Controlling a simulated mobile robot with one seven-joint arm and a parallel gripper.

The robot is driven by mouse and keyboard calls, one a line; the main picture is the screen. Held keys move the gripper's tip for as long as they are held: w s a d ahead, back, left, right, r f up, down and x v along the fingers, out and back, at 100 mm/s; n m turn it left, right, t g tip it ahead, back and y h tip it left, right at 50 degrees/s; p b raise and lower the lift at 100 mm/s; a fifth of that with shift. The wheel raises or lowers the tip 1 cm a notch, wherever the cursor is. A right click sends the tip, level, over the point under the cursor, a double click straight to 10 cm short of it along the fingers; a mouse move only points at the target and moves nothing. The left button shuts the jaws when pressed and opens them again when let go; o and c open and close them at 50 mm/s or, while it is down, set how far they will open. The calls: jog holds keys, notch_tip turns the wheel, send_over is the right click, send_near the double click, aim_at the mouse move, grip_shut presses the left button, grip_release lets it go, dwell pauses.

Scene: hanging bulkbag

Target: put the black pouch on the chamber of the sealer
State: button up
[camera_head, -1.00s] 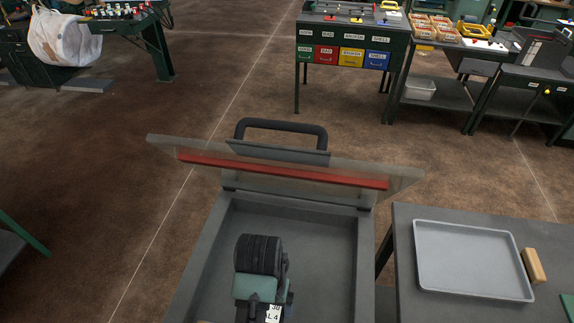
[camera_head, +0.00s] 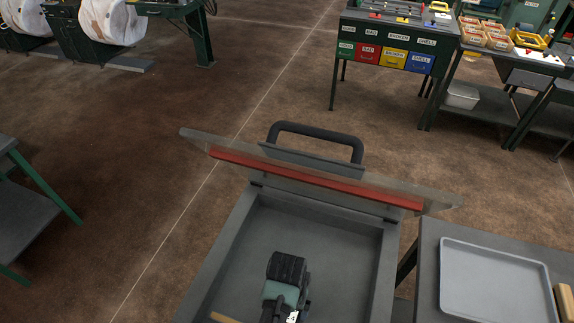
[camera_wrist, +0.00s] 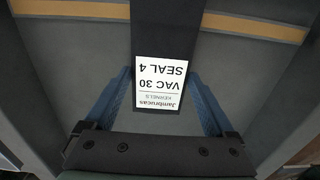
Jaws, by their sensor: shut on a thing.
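The black pouch (camera_wrist: 165,30) shows in the wrist view with a white label (camera_wrist: 160,82) reading Jambrucas kernels, VAC 30, SEAL 4. My gripper (camera_wrist: 160,76) is shut on it, a blue finger at each side of the label. The sealer's grey chamber (camera_head: 330,235) stands open in the head view, its clear lid (camera_head: 320,176) raised with a red strip on it. My wrist hangs over the front part of the chamber, hiding most of the pouch there. A tan bar (camera_wrist: 255,27) crosses the chamber beyond the label. Whether the pouch touches the chamber floor I cannot tell.
A grey tray (camera_head: 495,280) lies on the table to the right, with a tan block (camera_head: 565,302) beside it. The raised lid and its black handle (camera_head: 315,130) stand behind the chamber. A dark shelf unit (camera_head: 22,215) is at the left. Open floor lies between.

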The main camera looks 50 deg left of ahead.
jog(key=shift+f, duration=0.15)
jog(key=o, duration=1.2)
jog(key=shift+c, duration=0.2)
notch_tip(320, 180, up, 12)
